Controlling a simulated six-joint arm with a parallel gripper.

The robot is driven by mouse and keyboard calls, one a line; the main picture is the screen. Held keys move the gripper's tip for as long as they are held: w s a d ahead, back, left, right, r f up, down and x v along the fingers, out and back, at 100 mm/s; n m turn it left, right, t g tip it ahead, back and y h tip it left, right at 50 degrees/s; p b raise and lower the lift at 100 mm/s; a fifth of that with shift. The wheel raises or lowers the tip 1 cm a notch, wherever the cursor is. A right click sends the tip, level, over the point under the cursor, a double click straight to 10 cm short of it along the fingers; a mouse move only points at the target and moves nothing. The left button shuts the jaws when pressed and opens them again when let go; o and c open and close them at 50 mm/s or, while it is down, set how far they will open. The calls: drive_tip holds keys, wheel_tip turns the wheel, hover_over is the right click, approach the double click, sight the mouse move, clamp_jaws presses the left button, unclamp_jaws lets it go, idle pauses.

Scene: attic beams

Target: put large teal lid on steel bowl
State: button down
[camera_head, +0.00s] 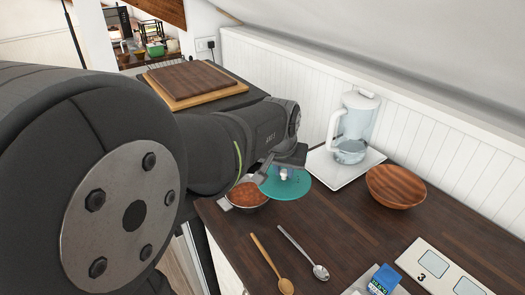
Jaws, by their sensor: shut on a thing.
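The large teal lid (291,187) is a round disc with a small pale knob at its middle. My gripper (283,173) is shut on the lid at its knob, with my arm reaching in from the left. The steel bowl (229,205) stands at the counter's left edge, with reddish-brown contents (248,195) showing. The lid is to the right of the bowl and overlaps its right side in this view. I cannot tell how high the lid is above the bowl or whether they touch. Part of the bowl is hidden by my arm and the lid.
A wooden bowl (396,186) and a glass pitcher (355,129) on a white tray (326,168) stand behind to the right. A wooden spoon (270,263) and a metal spoon (302,252) lie in front. A numbered panel (440,272) and blue box (384,279) are at the front right.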

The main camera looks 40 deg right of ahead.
drive_tip(key=w+a+n, duration=0.2)
drive_tip(key=w+a, duration=0.4)
drive_tip(key=w, duration=0.2)
drive_tip(key=shift+t, duration=0.3)
drive_tip(key=shift+w+f, duration=0.1)
drive_tip(key=shift+f, duration=2.75)
drive_tip(key=shift+f, duration=0.4)
drive_tip(key=c, duration=0.7)
unclamp_jaws()
drive_tip(key=shift+r, duration=0.15)
drive_tip(key=shift+r, duration=3.4)
